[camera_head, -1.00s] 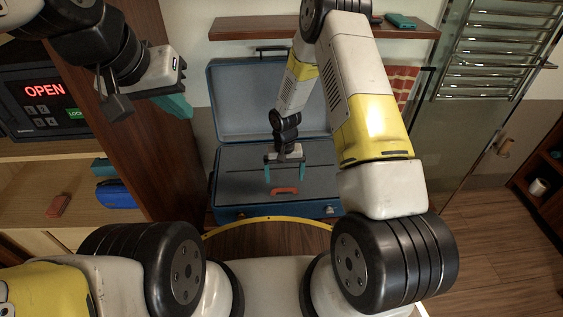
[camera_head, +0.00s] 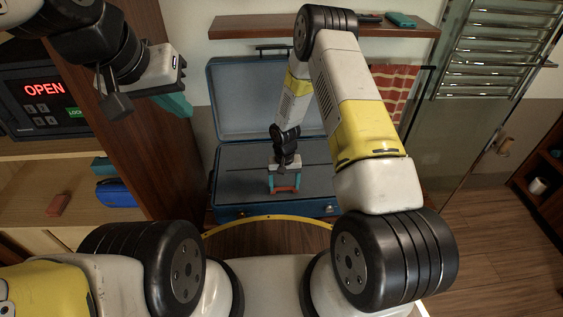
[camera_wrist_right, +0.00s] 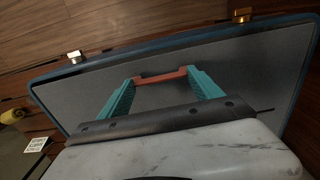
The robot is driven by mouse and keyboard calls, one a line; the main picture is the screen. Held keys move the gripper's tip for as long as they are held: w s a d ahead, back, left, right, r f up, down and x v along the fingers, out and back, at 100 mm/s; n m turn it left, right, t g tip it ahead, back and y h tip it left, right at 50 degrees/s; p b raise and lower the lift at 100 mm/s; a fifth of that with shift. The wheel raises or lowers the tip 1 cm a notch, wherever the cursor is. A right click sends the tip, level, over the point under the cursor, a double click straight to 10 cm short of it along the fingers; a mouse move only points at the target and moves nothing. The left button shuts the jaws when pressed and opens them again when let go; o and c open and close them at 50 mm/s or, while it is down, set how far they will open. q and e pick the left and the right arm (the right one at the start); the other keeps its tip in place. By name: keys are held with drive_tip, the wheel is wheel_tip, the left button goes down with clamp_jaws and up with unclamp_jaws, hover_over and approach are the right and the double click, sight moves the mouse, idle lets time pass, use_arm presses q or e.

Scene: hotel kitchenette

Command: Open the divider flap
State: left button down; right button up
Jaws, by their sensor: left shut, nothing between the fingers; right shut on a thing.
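A blue suitcase (camera_head: 240,212) stands with its lid (camera_head: 235,100) up against the wall. Its grey divider flap (camera_head: 237,172) lies flat across the lower half. A small orange-red handle (camera_head: 284,189) sits near the flap's front edge; it also shows in the right wrist view (camera_wrist_right: 160,76). My right gripper (camera_head: 285,186) reaches down from above, its teal fingers at the two ends of the handle, shut on it. My left gripper (camera_head: 177,106) is shut and empty, held up at the left beside the wooden panel, away from the suitcase. What lies under the flap is hidden.
A safe reading OPEN (camera_head: 38,103) stands on a shelf at the left, with a blue case (camera_head: 116,193) and a brick-red block (camera_head: 58,204) below. A wooden shelf (camera_head: 260,27) is above the lid. A glass panel (camera_head: 450,145) stands at the right.

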drive_tip(key=c, duration=0.7)
drive_tip(key=shift+w+a+r+g, duration=0.1)
drive_tip(key=shift+w+r+g, duration=0.35)
drive_tip(key=shift+w+r, duration=1.75)
drive_tip(key=shift+w+d+r+g, duration=0.1)
drive_tip(key=shift+w+r+g, duration=0.55)
drive_tip(key=shift+r, duration=2.75)
drive_tip(key=shift+w+a+r+g, duration=0.1)
drive_tip(key=shift+w+r+g, duration=0.1)
drive_tip(key=shift+w+r, duration=2.1)
drive_tip(key=shift+s+r, duration=0.5)
